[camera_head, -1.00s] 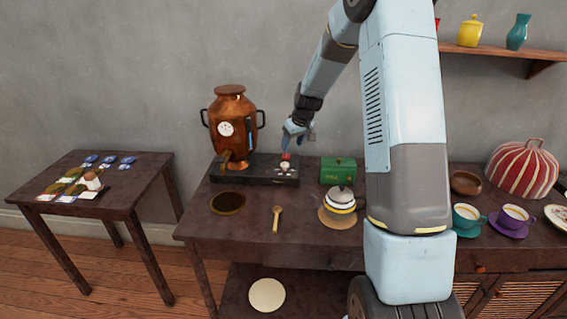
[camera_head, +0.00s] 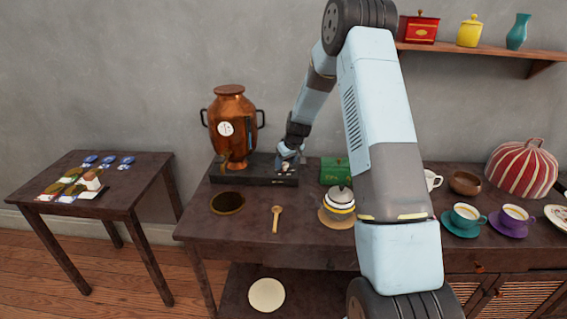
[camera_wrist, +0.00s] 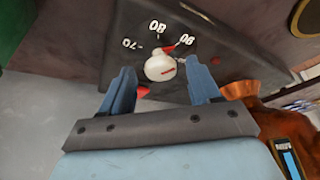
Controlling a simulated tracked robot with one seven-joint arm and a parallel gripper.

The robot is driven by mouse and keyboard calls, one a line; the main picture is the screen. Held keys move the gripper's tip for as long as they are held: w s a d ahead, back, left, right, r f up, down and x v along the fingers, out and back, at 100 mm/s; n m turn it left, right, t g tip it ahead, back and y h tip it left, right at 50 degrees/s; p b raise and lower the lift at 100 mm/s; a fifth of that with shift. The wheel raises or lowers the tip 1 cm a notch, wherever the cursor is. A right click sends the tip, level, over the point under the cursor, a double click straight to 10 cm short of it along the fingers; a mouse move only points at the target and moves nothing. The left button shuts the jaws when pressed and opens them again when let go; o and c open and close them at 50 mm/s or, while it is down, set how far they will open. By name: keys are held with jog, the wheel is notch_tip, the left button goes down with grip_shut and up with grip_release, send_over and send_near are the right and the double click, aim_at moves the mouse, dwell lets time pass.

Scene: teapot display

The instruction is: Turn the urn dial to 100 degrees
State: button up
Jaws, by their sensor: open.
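The copper urn (camera_head: 232,105) stands upright on a dark base (camera_head: 240,180) at the back of the table, with a round white gauge on its front. The pale round dial (camera_wrist: 160,68) is on the base, right of the urn. In the wrist view, printed 70, 80 and 90 surround its far side, and a red wedge shows close to the 90. Another red part is partly hidden by the left finger. My gripper (camera_wrist: 160,78) is open, with its fingers on either side of the dial; contact cannot be told. In the head view my gripper (camera_head: 288,155) hides most of the dial.
A green box (camera_head: 335,170) stands close right of the base. A white and yellow pot (camera_head: 340,200), a wooden spoon (camera_head: 276,218) and a dark round mat (camera_head: 228,203) lie in front. A side table (camera_head: 140,175) with cards stands left.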

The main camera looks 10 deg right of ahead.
jog(key=c, duration=1)
jog(key=shift+a, duration=0.15)
jog(key=shift+c, duration=0.2)
